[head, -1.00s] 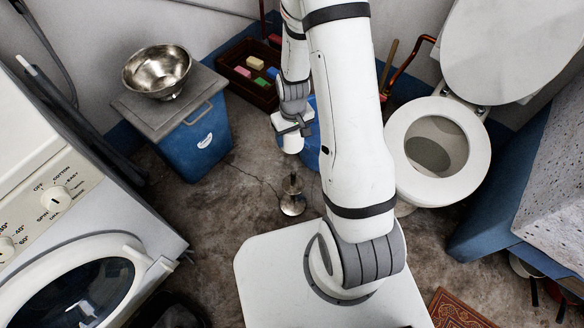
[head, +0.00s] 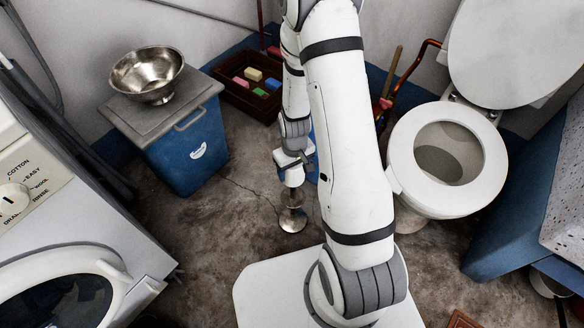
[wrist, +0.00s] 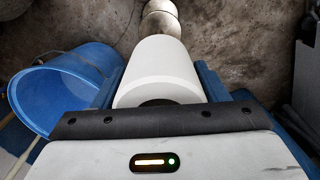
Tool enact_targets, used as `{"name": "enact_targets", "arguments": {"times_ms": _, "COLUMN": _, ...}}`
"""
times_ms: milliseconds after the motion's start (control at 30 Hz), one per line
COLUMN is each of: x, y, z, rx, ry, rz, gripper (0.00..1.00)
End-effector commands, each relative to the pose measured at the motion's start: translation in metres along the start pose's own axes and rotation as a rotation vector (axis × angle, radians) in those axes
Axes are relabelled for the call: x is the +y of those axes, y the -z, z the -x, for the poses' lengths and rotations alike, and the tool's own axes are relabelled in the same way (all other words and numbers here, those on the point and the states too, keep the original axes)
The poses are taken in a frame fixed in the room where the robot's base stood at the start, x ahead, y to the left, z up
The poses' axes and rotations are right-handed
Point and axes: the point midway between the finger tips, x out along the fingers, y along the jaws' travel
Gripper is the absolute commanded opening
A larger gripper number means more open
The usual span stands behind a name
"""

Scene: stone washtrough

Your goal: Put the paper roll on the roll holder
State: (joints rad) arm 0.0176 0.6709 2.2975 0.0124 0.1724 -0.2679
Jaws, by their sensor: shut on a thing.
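The white paper roll (wrist: 155,68) is held in my gripper (wrist: 160,88), between its two blue fingers in the wrist view. In the head view the roll (head: 294,179) shows just below my gripper (head: 293,160). The metal roll holder (head: 292,217) stands on the floor directly below the roll in the picture. Its round base and a short part of its post show, and its top is hidden. In the wrist view the holder (wrist: 160,18) shows past the roll's far end. I cannot tell whether the roll is around the post or only above it.
A blue bucket (wrist: 78,75) stands close by my gripper. A blue bin (head: 190,150) with a metal bowl (head: 147,75) on its lid stands to the left. A toilet (head: 470,197) is on the right, and a washing machine (head: 120,235) at front left.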

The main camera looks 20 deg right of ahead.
Motion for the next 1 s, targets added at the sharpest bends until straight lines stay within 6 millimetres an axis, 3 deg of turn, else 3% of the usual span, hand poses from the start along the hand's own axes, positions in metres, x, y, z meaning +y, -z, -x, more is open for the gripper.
{"name": "enact_targets", "arguments": {"times_ms": 1000, "x": -0.001, "y": 0.0, "z": -0.086, "rx": 0.0, "ry": 0.0, "rz": 0.002, "gripper": 0.44}}
